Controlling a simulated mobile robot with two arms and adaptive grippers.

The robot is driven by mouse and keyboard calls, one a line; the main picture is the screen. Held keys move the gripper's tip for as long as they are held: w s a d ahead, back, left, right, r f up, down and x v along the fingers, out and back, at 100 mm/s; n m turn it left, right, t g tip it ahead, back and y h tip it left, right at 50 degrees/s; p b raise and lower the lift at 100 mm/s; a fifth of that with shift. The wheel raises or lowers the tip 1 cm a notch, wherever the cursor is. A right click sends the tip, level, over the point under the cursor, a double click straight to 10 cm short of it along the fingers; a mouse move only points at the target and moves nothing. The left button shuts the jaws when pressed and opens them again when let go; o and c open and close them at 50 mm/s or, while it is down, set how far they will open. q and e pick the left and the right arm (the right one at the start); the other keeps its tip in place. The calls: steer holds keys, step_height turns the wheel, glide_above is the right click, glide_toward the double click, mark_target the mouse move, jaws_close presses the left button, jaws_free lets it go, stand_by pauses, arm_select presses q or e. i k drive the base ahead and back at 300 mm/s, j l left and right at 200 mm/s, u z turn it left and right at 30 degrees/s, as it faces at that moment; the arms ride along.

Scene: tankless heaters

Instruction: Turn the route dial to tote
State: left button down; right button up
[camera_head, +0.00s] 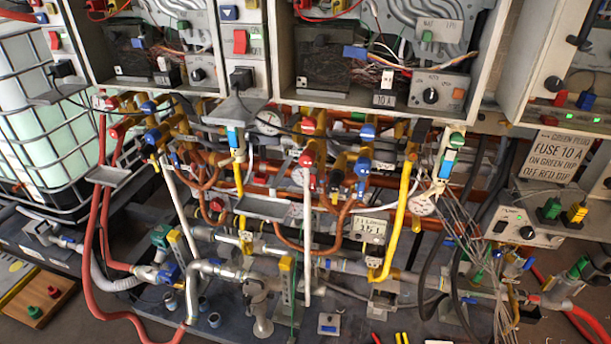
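Several black dials show, and I cannot tell which is the route dial because their markings are too small to read. One black dial (431,95) is on a grey panel in the middle cabinet. Another dial (198,75) is in the left cabinet. A third dial (553,84) is on the right cabinet. A fourth dial (527,233) is on a white control box (520,218) at the lower right. A white caged tank (45,125), which looks like the tote, stands at the left. Neither of my grippers shows.
Dense pipes with red and blue valve handles fill the middle. A grey meter (369,229) hangs among them. Red hoses (90,235) loop at the left. Loose cables (480,230) hang beside the control box.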

mark_target(554, 239)
steer(key=z, duration=1.4)
